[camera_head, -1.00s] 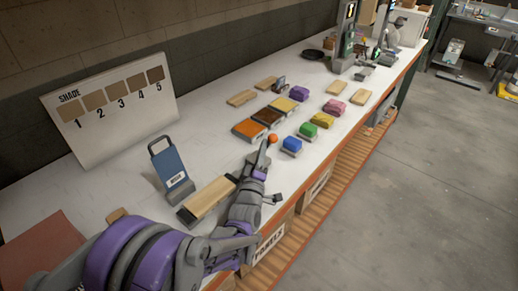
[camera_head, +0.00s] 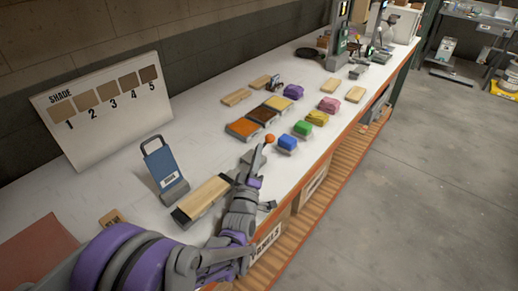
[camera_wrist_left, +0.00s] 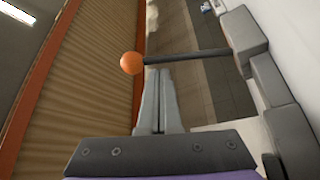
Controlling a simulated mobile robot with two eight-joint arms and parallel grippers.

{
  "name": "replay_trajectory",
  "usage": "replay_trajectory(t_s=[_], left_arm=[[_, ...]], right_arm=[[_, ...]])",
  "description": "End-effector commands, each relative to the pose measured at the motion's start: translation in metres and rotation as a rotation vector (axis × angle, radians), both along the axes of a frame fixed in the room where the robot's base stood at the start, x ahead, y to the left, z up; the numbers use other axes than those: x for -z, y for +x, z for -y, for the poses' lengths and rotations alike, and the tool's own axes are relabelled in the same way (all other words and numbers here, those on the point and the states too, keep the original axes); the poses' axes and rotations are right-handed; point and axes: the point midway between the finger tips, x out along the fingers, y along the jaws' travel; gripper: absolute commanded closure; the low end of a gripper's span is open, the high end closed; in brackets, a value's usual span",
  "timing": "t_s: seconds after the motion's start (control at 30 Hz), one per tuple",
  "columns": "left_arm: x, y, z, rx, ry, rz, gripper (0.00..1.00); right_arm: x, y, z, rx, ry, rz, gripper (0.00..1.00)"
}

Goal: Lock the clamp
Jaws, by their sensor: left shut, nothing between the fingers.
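The clamp (camera_head: 183,217) is a dark grey fixture on the near part of the bench, with a pale wooden board (camera_head: 210,194) lying in it. An orange ball knob (camera_head: 270,139) shows beyond it, by the fingertips. In the left wrist view the orange knob (camera_wrist_left: 131,63) sits on the end of a black lever rod (camera_wrist_left: 187,56) coming from a grey block (camera_wrist_left: 243,36). My left gripper (camera_head: 258,160) is shut and empty. In the wrist view its fingers (camera_wrist_left: 158,75) end just beside the rod, close to the knob; contact cannot be told.
The bench's orange front edge (camera_head: 328,156) runs along the right.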

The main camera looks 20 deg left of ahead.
Motion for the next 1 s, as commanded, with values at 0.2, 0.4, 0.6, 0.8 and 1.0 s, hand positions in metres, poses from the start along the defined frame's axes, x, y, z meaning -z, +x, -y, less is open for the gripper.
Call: replay_trajectory(t_s=[0.2,0.4,0.6,0.8,1.0], left_arm=[[0.009,-0.053,0.007,0.000,0.000,0.000,1.00],[0.009,-0.100,0.013,0.002,-0.001,0.000,1.00],[0.008,-0.134,0.017,0.001,-0.001,0.000,1.00],[0.008,-0.147,0.018,0.001,-0.001,0.000,1.00],[0.008,-0.147,0.018,0.000,0.000,0.000,1.00]], right_arm=[[0.009,-0.002,0.000,0.000,0.000,-0.003,0.00],[0.012,-0.002,0.000,0.000,0.000,-0.004,0.00],[0.013,-0.002,0.000,0.000,0.000,-0.005,0.00],[0.014,-0.002,0.000,0.000,0.000,-0.005,0.00],[0.014,-0.002,0.000,0.000,0.000,-0.005,0.00]])
